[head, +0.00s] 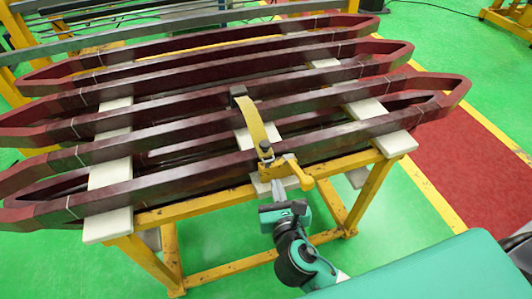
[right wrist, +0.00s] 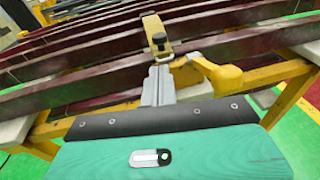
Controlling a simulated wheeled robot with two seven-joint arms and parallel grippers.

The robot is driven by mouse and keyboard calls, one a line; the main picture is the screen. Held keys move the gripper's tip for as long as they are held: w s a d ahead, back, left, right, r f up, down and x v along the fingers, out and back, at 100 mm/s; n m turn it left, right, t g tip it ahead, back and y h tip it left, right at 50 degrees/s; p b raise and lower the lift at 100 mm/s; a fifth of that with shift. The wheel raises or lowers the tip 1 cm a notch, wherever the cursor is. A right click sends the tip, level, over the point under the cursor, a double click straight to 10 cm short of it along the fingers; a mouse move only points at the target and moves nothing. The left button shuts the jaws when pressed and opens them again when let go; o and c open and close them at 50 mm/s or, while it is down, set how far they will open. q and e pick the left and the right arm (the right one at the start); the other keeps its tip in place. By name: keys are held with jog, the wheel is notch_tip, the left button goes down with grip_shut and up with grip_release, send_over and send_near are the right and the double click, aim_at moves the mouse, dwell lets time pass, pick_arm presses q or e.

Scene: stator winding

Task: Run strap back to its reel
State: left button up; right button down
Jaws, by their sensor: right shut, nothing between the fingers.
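The yellow strap (head: 258,122) runs over the dark red coil bars near the middle of the rack. Its far end meets a dark clip (head: 238,92). Its near end comes down to a small dark and yellow reel (head: 266,154) at the rack's front edge, with a yellow crank handle (head: 300,175) on its right. My right gripper (head: 277,184) is shut and empty, just in front of and below the reel. In the right wrist view its closed fingers (right wrist: 158,84) point at the reel, left of the handle (right wrist: 217,76); I cannot tell whether they touch it. My left gripper is not in view.
Several long dark red coils (head: 350,97) lie across pale support boards (head: 108,190) on a yellow frame (head: 215,206). A red floor area (head: 470,160) lies to the right.

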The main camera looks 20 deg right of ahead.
aim_at(266, 149)
jog(key=w+p, duration=0.1)
jog(key=w, duration=0.2)
jog(key=w+d+f+p, duration=0.1)
jog(key=w, duration=0.3)
jog(key=w+p, duration=0.1)
jog(key=w, duration=0.3)
jog(key=shift+d+f, duration=0.15)
jog(key=shift+f, duration=0.05)
jog(key=shift+w+d+f, duration=0.1)
jog(key=shift+w+f, duration=0.1)
jog(key=shift+w, duration=0.45)
